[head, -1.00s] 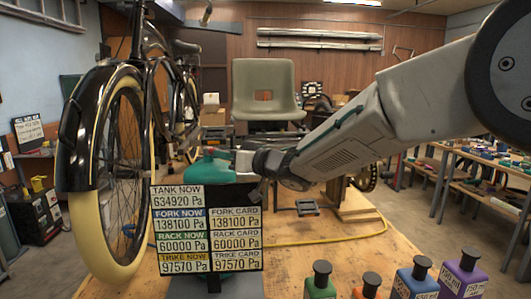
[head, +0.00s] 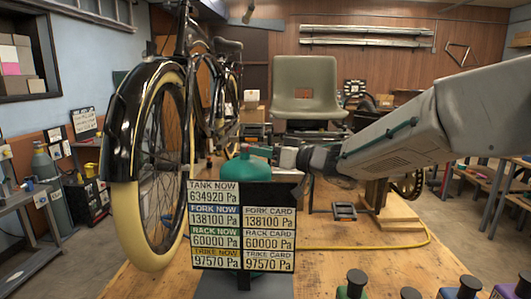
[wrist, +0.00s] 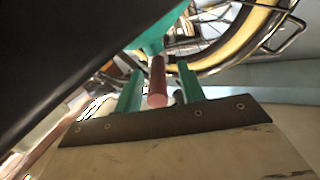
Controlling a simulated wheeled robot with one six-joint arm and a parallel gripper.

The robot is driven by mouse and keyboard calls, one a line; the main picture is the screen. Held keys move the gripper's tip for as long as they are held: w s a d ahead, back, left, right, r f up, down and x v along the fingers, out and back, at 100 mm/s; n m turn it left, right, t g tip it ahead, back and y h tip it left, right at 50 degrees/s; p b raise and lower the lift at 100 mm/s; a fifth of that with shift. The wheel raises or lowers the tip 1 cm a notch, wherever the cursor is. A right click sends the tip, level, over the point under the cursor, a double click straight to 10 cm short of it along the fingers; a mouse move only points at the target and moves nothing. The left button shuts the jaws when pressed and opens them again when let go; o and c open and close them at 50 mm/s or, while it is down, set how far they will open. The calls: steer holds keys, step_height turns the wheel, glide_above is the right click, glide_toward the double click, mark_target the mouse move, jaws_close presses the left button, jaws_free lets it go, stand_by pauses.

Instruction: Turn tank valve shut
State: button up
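The teal tank (head: 245,170) stands on the wooden bench behind a board of pressure readings (head: 243,226). Its TANK NOW line reads 634920 Pa. My gripper (head: 285,158) reaches in from the right, at the tank's upper right side. In the wrist view, a red rod (wrist: 157,84), apparently the valve handle, stands out from the teal tank body (wrist: 158,38). The rod lies between the two teal fingers of my gripper (wrist: 159,68), with a narrow gap on each side. The fingers are open. The head view does not show the handle clearly.
A black bicycle (head: 160,130) with cream tyres stands left of the tank. A grey-green chair (head: 305,88) is behind. Several coloured bottles (head: 353,286) stand at the front right. A yellow hose (head: 400,245) crosses the bench. The bench between board and bottles is clear.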

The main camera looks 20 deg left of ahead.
steer(key=shift+d, duration=0.1)
steer(key=s+d, duration=0.1)
steer(key=d, duration=0.6)
steer(key=shift+s+d, duration=0.2)
steer(key=shift+d, duration=0.05)
